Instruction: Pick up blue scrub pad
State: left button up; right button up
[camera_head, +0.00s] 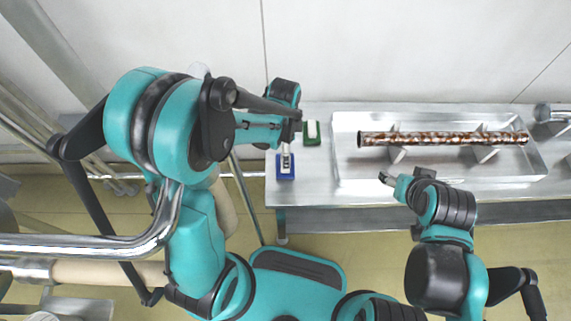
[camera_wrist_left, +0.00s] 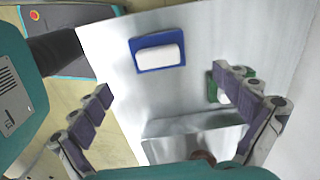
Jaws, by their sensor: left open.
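The blue scrub pad (camera_head: 286,172) has a white handle block and lies on the metal table near its left front corner. In the left wrist view the blue scrub pad (camera_wrist_left: 158,52) lies flat, beyond the fingertips. My left gripper (camera_head: 289,143) is over the table's left end, partly hidden by its own arm. In the left wrist view my left gripper (camera_wrist_left: 172,95) is open with nothing between its fingers. My right gripper (camera_head: 386,178) is at the front edge of the tray; its fingers are too small to judge.
A green scrub pad (camera_head: 312,133) lies behind the blue one, partly behind a finger in the left wrist view (camera_wrist_left: 213,90). A metal tray (camera_head: 345,172) holds a rusty pipe (camera_head: 445,139) on supports. A wall stands behind the table (camera_head: 320,195).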

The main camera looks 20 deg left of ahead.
aim_at(281, 174)
pick_arm(q)
notch_tip(281, 174, down, 3)
jog(key=shift+f+b, duration=0.1)
jog(key=shift+b, duration=0.45)
notch_tip(281, 174, down, 6)
jog(key=b, duration=0.3)
jog(key=shift+r, duration=0.2)
jog(key=shift+s+r, duration=0.1)
jog(key=shift+r, duration=0.05)
jog(key=c, duration=1.5)
jog(key=shift+o, duration=0.3)
